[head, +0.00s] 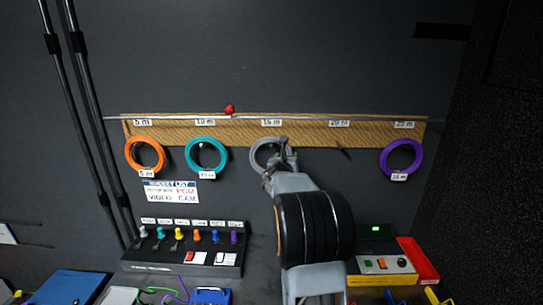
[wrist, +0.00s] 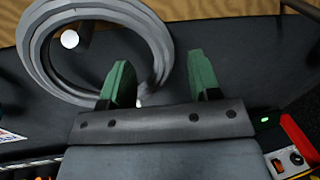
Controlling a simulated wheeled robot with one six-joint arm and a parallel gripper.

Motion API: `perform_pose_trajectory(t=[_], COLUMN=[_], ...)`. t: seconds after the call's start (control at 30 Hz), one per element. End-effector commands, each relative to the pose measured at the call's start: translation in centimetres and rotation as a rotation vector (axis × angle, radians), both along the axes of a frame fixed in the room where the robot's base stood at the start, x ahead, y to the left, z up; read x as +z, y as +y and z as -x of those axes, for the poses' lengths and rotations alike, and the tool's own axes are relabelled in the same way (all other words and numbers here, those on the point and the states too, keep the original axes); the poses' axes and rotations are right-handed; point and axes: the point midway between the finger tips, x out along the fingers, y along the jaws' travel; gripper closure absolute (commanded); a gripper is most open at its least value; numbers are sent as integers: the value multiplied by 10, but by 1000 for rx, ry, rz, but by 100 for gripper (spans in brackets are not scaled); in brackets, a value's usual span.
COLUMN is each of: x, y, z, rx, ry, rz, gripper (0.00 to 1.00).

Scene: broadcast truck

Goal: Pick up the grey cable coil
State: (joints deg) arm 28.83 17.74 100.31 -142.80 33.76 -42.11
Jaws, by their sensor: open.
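The grey cable coil (head: 257,154) hangs on a peg under the 15 m label on the wooden board (head: 174,130). In the wrist view the coil (wrist: 37,52) fills the upper left, with the white peg end inside its ring. My gripper (head: 283,152) is at the coil's right side in the head view and hides part of it. In the wrist view my gripper (wrist: 160,84) is open, with two green fingers apart. The left finger overlaps the coil's lower right rim in the picture; I cannot tell whether it touches. The right finger is clear of the coil.
An orange coil (head: 130,165) and a teal coil (head: 191,160) hang to the left, a purple coil (head: 416,155) to the right. The 20 m place holds no coil. A switch panel (head: 190,260) and a yellow-red device (head: 385,278) stand below.

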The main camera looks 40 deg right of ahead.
Motion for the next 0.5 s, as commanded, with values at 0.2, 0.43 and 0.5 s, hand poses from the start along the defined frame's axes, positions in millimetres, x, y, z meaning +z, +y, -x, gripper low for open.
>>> perform_pose_trajectory(t=[0.2, 0.43, 0.5], x=[3, 1, 0], y=[-15, -35, -38], z=[-12, -30, -32], rx=[0, 0, 1], ry=[1, -1, -1], rz=[-1, -1, -1], gripper=[43, 43, 43])
